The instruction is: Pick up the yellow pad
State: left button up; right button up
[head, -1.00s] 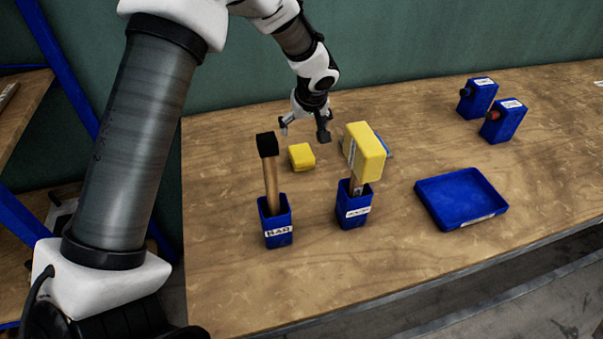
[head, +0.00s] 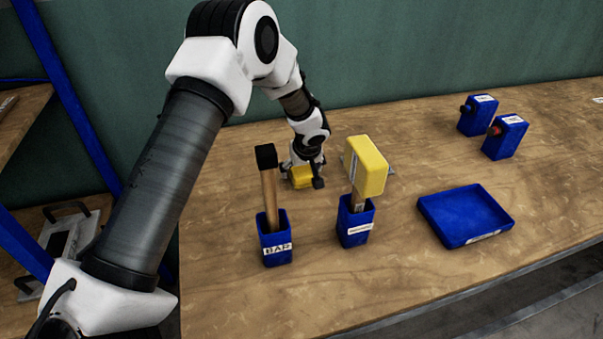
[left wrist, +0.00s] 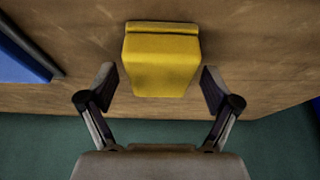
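The yellow pad (head: 302,176) is a small block lying on the wooden table, behind the two blue holders. My left gripper (head: 301,178) is down at the pad, with its fingers on either side. In the left wrist view the pad (left wrist: 162,62) lies between the open fingers of the left gripper (left wrist: 160,88). A gap shows on both sides, so the fingers do not touch it there. My right gripper is not in view.
A blue holder labelled BAR (head: 274,245) holds a black-headed hammer (head: 269,185). Another blue holder (head: 355,228) holds a tool with a large yellow head (head: 368,166), right of the pad. An empty blue tray (head: 465,214) and two blue boxes (head: 505,138) stand further right.

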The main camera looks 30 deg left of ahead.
aim_at(302, 168)
pick_arm(q)
jog(key=c, duration=0.7)
jog(key=shift+o, duration=0.2)
notch_tip(302, 168, up, 10)
jog(key=shift+r+b, duration=0.1)
jog(key=shift+b, duration=0.5)
